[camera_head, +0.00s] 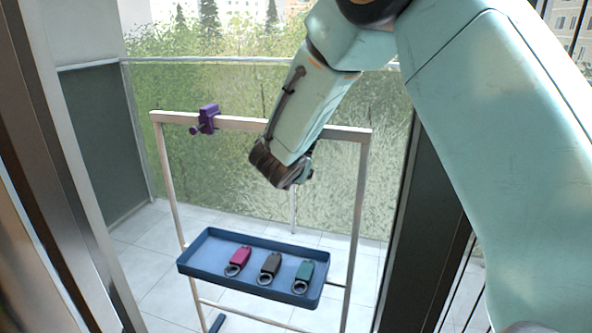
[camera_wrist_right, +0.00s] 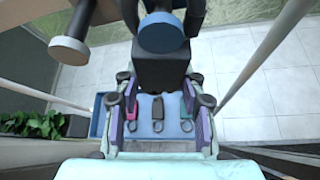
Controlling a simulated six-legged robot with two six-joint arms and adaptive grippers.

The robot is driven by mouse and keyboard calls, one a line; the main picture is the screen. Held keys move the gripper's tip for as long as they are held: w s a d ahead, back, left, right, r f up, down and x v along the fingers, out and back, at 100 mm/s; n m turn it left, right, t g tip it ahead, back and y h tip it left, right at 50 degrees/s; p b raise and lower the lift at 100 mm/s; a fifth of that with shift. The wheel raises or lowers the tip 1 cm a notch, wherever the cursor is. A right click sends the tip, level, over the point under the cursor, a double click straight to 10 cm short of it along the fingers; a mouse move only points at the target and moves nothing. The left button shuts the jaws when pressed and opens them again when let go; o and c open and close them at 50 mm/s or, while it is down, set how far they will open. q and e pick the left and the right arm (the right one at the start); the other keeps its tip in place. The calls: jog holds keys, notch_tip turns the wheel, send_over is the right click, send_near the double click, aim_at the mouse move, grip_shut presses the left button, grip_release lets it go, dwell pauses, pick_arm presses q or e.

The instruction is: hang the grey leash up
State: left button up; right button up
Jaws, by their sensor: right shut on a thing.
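A grey leash (camera_head: 269,268) with a ring lies in the middle of the blue tray (camera_head: 188,265), between a magenta leash (camera_head: 238,261) and a teal leash (camera_head: 303,276). They also show far below in the right wrist view. My right gripper (camera_head: 281,178) is at the rack's top bar (camera_head: 238,123), well above the tray. In the right wrist view, its fingers (camera_wrist_right: 160,108) are shut on a dark block (camera_wrist_right: 160,73) with a blue round end (camera_wrist_right: 162,33). In the head view the arm hides most of this block. My left gripper is not in view.
A purple clamp (camera_head: 207,119) with a knob sits on the bar left of my right gripper. The rack's right post (camera_head: 357,215) stands close to the dark door frame. A glass railing and hedge are behind. Tiled floor is open around the rack.

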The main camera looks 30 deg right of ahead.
jog(key=shift+f+b, duration=0.2)
jog(key=shift+b, duration=0.25)
dwell(0.5)
dwell(0.3)
jog(key=o, duration=1.3)
jog(key=shift+c, duration=0.2)
jog(key=o, duration=0.3)
jog(key=shift+v, duration=3)
jog(key=shift+d, duration=0.1)
